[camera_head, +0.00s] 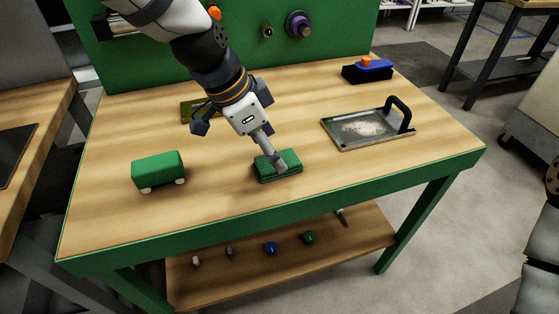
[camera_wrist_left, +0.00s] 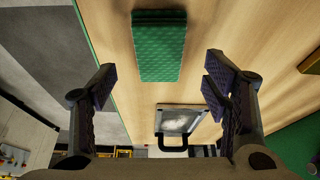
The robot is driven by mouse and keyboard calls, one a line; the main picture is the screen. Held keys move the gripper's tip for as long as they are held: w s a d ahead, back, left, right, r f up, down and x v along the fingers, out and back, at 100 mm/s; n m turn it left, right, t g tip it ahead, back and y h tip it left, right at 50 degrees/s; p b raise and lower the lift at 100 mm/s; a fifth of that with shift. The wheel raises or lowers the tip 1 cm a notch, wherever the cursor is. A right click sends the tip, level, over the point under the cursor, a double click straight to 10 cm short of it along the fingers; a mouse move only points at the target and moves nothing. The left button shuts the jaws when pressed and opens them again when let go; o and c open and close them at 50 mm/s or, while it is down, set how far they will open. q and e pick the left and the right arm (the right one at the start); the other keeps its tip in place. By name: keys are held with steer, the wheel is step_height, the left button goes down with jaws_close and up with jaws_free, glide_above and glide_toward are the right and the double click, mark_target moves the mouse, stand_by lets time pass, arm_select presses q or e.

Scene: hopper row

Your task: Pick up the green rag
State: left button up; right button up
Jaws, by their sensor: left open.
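The green rag (camera_head: 291,158) lies folded, as a thick textured pad, near the front middle of the wooden tabletop. It also shows in the left wrist view (camera_wrist_left: 160,48), at the upper middle. My left gripper (camera_head: 250,135) is over the table at the rag, and one grey finger covers part of it in the head view. In the left wrist view my left gripper (camera_wrist_left: 160,85) has its fingers spread wide, with nothing between them; the rag appears above the gap. Whether a finger touches the rag is hard to tell. My right gripper is out of view.
A green block with pale feet (camera_head: 157,168) stands left of the rag. A metal tray with a black handle (camera_head: 350,140) lies to the right. A blue-and-black object with an orange knob (camera_head: 367,72) is at the back right. An olive piece (camera_head: 190,111) lies behind the gripper.

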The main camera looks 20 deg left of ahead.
arm_select(q)
steer(key=x, duration=0.3)
steer(key=shift+s+f, duration=0.1)
steer(key=shift+f, duration=0.1)
steer(key=shift+d, duration=0.1)
steer(key=shift+f, duration=0.25)
steer(key=shift+f, duration=0.1)
steer(key=c, duration=1.2)
